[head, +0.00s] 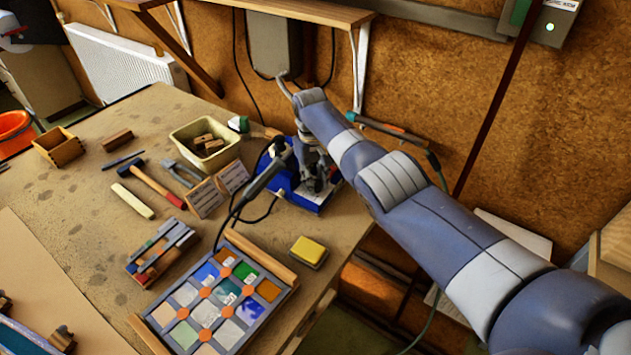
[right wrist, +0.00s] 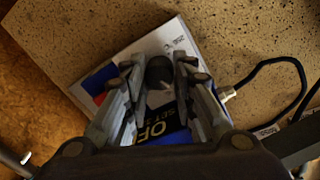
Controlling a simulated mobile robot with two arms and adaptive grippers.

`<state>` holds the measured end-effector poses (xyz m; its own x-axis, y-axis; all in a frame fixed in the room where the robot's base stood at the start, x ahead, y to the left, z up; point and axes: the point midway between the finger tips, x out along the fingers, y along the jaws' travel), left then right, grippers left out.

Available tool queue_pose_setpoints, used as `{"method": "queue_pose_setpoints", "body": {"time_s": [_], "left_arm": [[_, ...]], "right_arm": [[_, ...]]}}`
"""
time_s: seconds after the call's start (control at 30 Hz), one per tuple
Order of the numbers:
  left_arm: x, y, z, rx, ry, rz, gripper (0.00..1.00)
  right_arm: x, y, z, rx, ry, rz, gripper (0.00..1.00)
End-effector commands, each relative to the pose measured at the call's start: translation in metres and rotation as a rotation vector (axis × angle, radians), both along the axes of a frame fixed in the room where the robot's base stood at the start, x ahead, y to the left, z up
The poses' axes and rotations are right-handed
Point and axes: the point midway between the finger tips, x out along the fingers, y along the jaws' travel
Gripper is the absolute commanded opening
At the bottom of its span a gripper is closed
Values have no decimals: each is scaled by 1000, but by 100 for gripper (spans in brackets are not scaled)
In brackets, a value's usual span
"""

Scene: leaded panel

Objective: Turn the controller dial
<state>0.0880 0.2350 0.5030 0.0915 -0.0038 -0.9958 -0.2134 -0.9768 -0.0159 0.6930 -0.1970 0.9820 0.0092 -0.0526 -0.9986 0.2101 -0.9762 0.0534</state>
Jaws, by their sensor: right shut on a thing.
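The controller is a blue box (head: 308,200) with a pale face, at the table's right edge by the wall in the head view. In the right wrist view its white and blue face (right wrist: 182,40) shows printed lettering, including "OFF". The dial (right wrist: 160,72) is a dark round knob on that face. My right gripper (right wrist: 158,76) is shut on the dial, with one finger on each side. In the head view my right gripper (head: 318,176) is over the controller and hides the dial. My left gripper is not in view.
A black-handled iron (head: 268,178) with a cable stands left of the controller. A yellow sponge (head: 308,252) and the coloured glass panel (head: 236,340) lie nearer. A cream bin (head: 178,137), a hammer (head: 158,187) and pliers (head: 182,174) lie left. The wall is close behind.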

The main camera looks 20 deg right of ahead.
Motion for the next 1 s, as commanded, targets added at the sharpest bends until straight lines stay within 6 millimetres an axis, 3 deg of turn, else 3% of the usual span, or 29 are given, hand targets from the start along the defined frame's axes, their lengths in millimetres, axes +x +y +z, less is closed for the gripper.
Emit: {"method": "queue_pose_setpoints", "body": {"time_s": [0.6, 1.0], "left_arm": [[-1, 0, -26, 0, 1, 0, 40], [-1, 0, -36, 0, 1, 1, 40]], "right_arm": [[4, -1, 2, 1, -9, -561, 1], [4, -1, 4, 2, -11, -777, 1]]}}
